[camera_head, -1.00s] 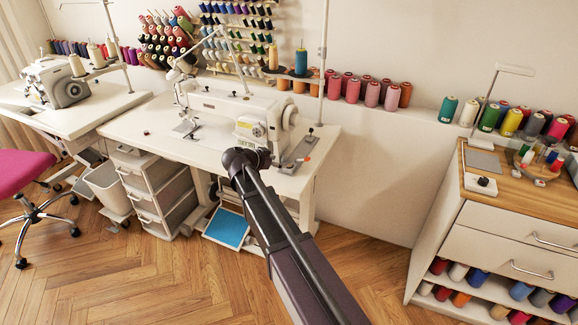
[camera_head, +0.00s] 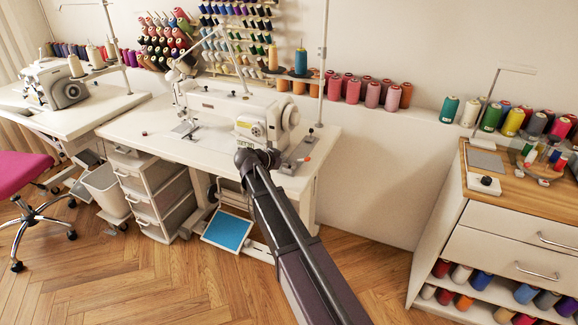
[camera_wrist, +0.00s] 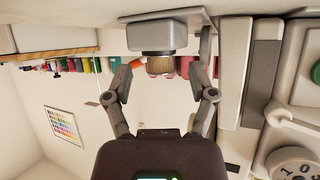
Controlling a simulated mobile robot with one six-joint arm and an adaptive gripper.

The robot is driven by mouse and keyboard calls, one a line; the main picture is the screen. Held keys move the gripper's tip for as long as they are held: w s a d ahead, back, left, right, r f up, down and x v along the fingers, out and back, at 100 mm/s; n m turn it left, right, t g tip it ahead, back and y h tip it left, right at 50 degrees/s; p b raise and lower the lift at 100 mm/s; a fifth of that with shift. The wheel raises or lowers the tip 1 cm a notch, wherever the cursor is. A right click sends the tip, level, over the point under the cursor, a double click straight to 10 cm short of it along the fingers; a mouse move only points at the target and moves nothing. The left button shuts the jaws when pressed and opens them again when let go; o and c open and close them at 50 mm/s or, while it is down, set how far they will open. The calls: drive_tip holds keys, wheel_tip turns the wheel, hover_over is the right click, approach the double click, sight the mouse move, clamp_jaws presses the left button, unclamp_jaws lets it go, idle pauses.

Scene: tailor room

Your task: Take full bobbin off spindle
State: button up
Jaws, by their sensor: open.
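In the wrist view, which looks upside down, my gripper (camera_wrist: 164,82) is open. Its two fingers stand on either side of a ribbed brown-gold round piece (camera_wrist: 160,66), apparently the full bobbin. This piece adjoins a grey block (camera_wrist: 152,36), and a gap shows between it and each finger. The spindle itself cannot be made out. In the head view, my arm reaches to the right end of the white sewing machine (camera_head: 212,101); my gripper is hidden there. A grey plate (camera_head: 297,153) with a small red part lies on the table beside the machine.
The white sewing table (camera_head: 140,126) carries the machine, with a thread stand pole (camera_head: 323,62) at its back right. Pink cones (camera_head: 372,95) line the wall ledge. A wooden-topped cabinet (camera_head: 500,205) stands right. Floor between table and cabinet is clear.

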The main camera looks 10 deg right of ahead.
drive_tip(key=shift+c, duration=0.2)
drive_tip(key=c, duration=0.8)
drive_tip(key=shift+r, duration=0.15)
wheel_tip(320, 180, up, 3)
drive_tip(key=p, duration=0.3)
drive_tip(key=shift+r, duration=0.15)
drive_tip(key=s, duration=0.5)
drive_tip(key=s+a+r+p, duration=0.1)
drive_tip(key=s, duration=0.4)
drive_tip(key=s+p, duration=0.1)
drive_tip(key=s, duration=0.5)
drive_tip(key=shift+a+r, duration=0.2)
drive_tip(key=shift+r, duration=0.05)
